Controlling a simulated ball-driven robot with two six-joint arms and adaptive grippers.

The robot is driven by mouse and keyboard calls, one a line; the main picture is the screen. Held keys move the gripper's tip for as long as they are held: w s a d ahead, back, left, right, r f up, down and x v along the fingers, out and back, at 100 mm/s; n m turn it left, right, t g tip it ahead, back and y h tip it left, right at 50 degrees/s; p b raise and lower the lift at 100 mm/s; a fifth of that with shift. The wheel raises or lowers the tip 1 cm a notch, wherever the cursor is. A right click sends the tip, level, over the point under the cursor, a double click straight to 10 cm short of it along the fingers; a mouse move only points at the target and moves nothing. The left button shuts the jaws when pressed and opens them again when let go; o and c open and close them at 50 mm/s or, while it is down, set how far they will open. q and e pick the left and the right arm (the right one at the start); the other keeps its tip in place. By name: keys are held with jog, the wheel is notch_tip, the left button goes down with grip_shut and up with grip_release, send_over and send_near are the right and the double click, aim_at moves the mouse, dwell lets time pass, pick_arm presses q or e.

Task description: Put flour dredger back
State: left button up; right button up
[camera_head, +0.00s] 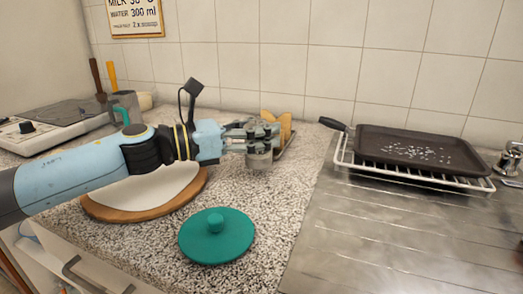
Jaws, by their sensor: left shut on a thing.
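My left gripper (255,140) reaches in from the left over the speckled counter (270,206). It is shut on a small grey metal cylinder, which appears to be the flour dredger (259,160). The cylinder hangs below the fingers, and its upper part is hidden by them. I cannot tell whether its base touches the counter. My right gripper is not in view.
A teal lid (216,246) lies in front, and a round wooden board with dough (101,211) lies under my arm. A narrow tray (291,143) with yellowish pieces stands behind the gripper. A dark pan (375,143) sits on a wire rack (420,177) at right.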

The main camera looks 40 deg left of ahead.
pick_arm(q)
jog(key=shift+f, duration=1.35)
jog(key=shift+f+b, duration=0.1)
jog(key=shift+b, duration=0.2)
jog(key=o, duration=0.8)
jog(key=shift+f, duration=0.15)
jog(key=o, duration=0.6)
